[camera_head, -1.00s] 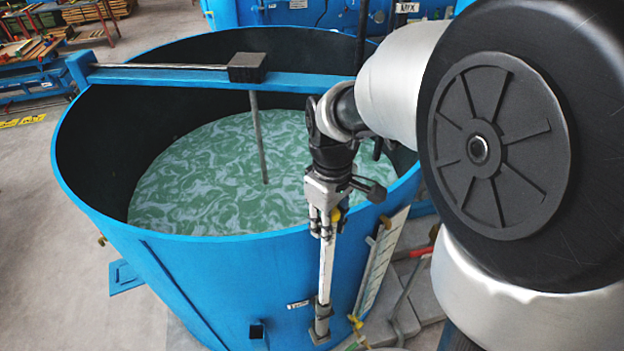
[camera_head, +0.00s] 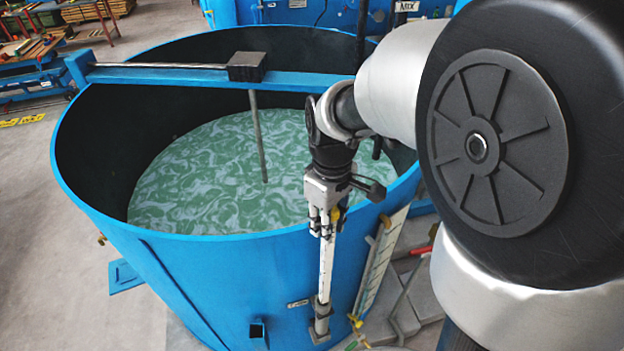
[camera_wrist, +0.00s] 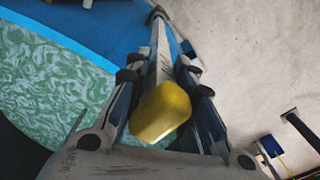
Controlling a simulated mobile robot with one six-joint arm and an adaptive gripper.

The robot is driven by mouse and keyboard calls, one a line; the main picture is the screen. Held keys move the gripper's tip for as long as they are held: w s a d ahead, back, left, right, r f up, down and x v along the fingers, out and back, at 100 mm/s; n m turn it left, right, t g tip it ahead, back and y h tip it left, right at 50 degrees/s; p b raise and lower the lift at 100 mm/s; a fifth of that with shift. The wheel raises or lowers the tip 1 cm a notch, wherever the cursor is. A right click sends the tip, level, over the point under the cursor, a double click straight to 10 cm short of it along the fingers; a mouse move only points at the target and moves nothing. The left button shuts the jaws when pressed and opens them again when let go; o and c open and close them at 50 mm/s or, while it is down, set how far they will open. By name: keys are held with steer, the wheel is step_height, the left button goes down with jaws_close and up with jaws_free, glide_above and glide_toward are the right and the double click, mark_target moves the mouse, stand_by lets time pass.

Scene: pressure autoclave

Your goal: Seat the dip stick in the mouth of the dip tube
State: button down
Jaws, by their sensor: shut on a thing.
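My gripper (camera_head: 324,226) points down at the outer side of the blue tank and is shut on the dip stick (camera_head: 327,270), just below the stick's yellow top. The stick is a pale, slim, nearly upright bar with dark marks. Its lower end meets a grey fitting (camera_head: 320,324) on the tank's outside. I cannot tell whether this fitting is the dip tube's mouth, or how deep the stick sits in it. In the wrist view, the yellow top (camera_wrist: 160,111) is between the fingers and the pale bar runs away to a dark ring (camera_wrist: 156,15).
The open blue tank (camera_head: 200,285) holds green, swirling liquid (camera_head: 215,175). A beam (camera_head: 190,80) with a black block and hanging rod crosses it. A scaled gauge (camera_head: 380,262) stands right of the stick. A square dark stub (camera_head: 257,329) juts from the wall to the left.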

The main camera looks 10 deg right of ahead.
mark_target(325, 260)
steer(key=shift+f+b, duration=5.65)
steer(key=shift+f, duration=1.75)
steer(key=c, duration=1.3)
jaws_free()
step_height(325, 260, up, 12)
steer(key=shift+r, duration=0.1)
